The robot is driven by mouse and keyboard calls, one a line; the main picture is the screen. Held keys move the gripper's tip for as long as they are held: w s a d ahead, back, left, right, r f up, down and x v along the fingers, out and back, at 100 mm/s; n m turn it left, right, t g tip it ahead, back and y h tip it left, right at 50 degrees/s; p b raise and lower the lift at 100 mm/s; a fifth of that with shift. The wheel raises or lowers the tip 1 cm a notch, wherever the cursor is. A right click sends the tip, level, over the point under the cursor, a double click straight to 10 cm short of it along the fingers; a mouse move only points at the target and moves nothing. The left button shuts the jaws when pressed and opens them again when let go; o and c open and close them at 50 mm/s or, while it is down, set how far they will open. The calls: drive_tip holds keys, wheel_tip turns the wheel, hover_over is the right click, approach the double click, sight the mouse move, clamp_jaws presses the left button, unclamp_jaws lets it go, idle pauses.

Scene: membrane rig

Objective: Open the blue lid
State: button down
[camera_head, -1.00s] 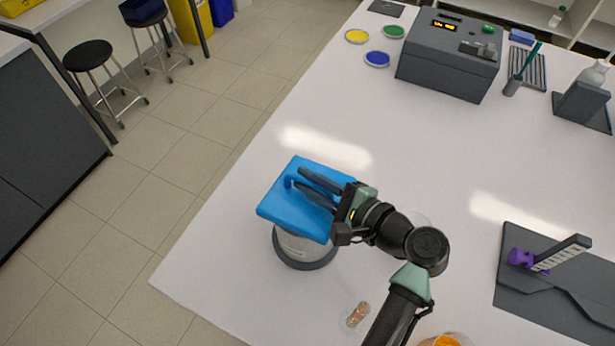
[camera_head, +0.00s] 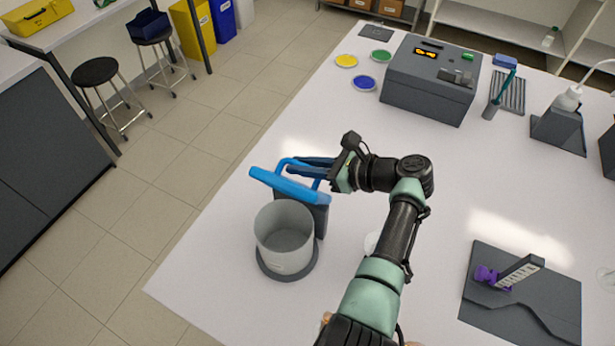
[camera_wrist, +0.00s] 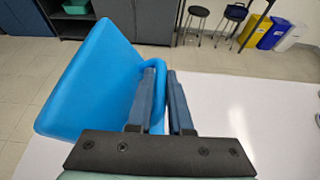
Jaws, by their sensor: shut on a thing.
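The blue lid (camera_head: 290,185) is tilted up behind a grey-white pot (camera_head: 285,240), whose round mouth is uncovered. The pot looks empty inside and stands on a dark round base (camera_head: 290,272). A dark upright block (camera_head: 314,212) stands behind the pot, beneath the lid. My gripper (camera_head: 302,166) is shut on the lid's blue handle (camera_head: 283,163). In the wrist view the lid (camera_wrist: 95,80) fills the left, and my gripper's dark fingers (camera_wrist: 165,95) close around the handle, part of which they hide.
A grey device (camera_head: 430,80) and several coloured dishes stand at the back of the white table. A dark plate with a purple clamp (camera_head: 486,274) lies at the right. The table's left edge is close to the pot. The table's middle is mostly clear.

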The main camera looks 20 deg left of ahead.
drive_tip(key=shift+w, duration=0.4)
drive_tip(key=shift+w+b, duration=0.45)
drive_tip(key=shift+w, duration=0.15)
drive_tip(key=c, duration=1.1)
unclamp_jaws()
drive_tip(key=shift+d, duration=0.1)
drive_tip(key=shift+b+v, duration=1.55)
drive_tip(key=shift+v, duration=4.85)
